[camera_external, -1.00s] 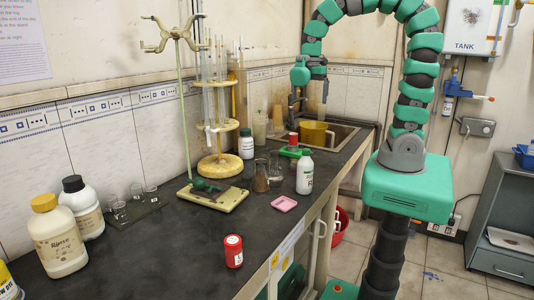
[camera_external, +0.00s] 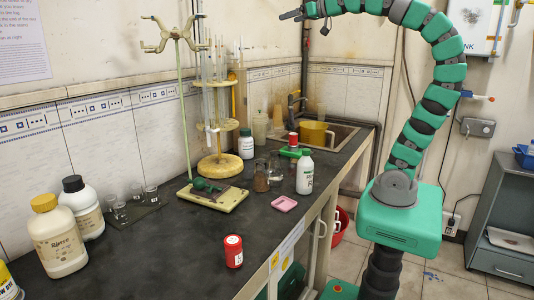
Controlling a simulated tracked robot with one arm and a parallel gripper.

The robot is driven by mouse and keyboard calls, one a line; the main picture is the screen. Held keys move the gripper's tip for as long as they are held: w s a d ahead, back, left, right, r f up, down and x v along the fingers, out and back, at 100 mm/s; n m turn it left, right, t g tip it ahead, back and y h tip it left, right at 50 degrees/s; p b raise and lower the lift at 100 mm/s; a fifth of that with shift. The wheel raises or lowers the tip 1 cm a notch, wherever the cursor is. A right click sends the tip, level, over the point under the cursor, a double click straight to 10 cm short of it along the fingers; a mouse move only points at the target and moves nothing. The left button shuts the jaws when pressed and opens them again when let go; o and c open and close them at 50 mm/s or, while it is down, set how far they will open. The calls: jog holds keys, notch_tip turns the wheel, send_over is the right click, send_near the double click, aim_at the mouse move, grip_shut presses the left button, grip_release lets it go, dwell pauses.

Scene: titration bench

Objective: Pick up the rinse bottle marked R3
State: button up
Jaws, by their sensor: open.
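A white bottle with a green top (camera_external: 305,174) stands upright near the bench's front edge, right of the glass flasks. It has a label, but the writing is too small to read, so I cannot confirm R3. My gripper (camera_external: 288,15) is high above the back of the bench, pointing left, well above and apart from both bottles. It is open and empty.
Glass flasks (camera_external: 261,178) stand close left of the green-topped bottle, and a pink dish (camera_external: 284,203) lies in front. A yellow pot (camera_external: 313,134) is at the sink.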

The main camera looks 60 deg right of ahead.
jog(key=shift+r, duration=0.1)
jog(key=shift+c, duration=0.9)
jog(key=c, duration=0.8)
jog(key=w+a+f+n+g+b, duration=0.15)
jog(key=a+f+n+g, duration=0.4)
jog(key=f, duration=0.85)
jog(key=n+g+h+b, duration=0.2)
jog(key=n+h+b, duration=0.85)
jog(key=n, duration=0.95)
send_near(308, 153)
jog(key=shift+t, duration=0.35)
jog(key=b+x, duration=0.1)
jog(key=x, duration=0.2)
jog(key=b+x, duration=0.1)
jog(key=x, duration=0.2)
jog(key=shift+w+f+b, duration=0.2)
jog(key=shift+w+b, duration=0.1)
jog(key=shift+w, duration=0.1)
jog(key=x, duration=0.1)
jog(key=b+x, duration=0.1)
jog(key=x, duration=0.2)
jog(key=shift+s+d+b, duration=0.25)
jog(key=shift+s+b, duration=0.1)
jog(key=shift+w+d+f, duration=0.2)
jog(key=shift+w+d, duration=0.15)
jog(key=shift+w, duration=0.05)
